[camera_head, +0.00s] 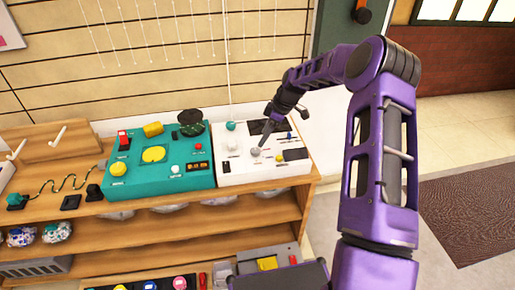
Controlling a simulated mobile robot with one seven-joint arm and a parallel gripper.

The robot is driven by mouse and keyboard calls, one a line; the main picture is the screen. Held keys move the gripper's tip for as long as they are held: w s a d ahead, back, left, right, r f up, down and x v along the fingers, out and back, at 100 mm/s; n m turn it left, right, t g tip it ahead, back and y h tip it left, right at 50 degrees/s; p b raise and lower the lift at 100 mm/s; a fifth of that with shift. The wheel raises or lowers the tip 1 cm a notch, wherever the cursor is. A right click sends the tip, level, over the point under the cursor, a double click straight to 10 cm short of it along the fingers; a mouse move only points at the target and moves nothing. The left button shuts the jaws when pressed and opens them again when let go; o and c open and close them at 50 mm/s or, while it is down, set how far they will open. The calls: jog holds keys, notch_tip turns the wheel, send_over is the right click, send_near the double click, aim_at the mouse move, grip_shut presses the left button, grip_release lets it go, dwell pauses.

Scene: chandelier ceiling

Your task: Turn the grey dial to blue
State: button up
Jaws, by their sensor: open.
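A white control panel (232,176) lies on the wooden shelf top, right of the teal panel. A small grey dial (255,152) sits near the middle of the white panel. My gripper (266,138) reaches down over the panel from the upper right. Its dark fingers end just above and beside the dial. I cannot tell whether they touch it. The gripper is open with nothing seen in it. The dial's pointer and colour marks are too small to read. A small blue part (289,135) shows right of my gripper.
The teal panel (140,182) carries yellow, red and black controls. Lower shelves hold more panels and bowls. A wall with hanging white strings (185,40) stands behind; open floor lies right.

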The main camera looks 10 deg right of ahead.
aim_at(255, 150)
jog(key=x, duration=0.6)
jog(key=shift+a+f+b, duration=0.15)
jog(key=shift+f+b, duration=0.15)
jog(key=shift+f, duration=0.1)
grip_shut()
jog(key=shift+m, duration=0.3)
jog(key=m+t, duration=0.1)
jog(key=m, duration=0.1)
jog(key=m+h, duration=0.1)
jog(key=m, duration=0.2)
jog(key=shift+s+a+t+h, duration=0.2)
jog(key=shift+t+h, duration=0.1)
jog(key=shift+t, duration=0.1)
jog(key=m+h, duration=0.1)
jog(key=m, duration=0.2)
jog(key=m+t, duration=0.1)
jog(key=m, duration=0.2)
jog(key=shift+a+h, duration=0.15)
jog(key=shift+h, duration=0.25)
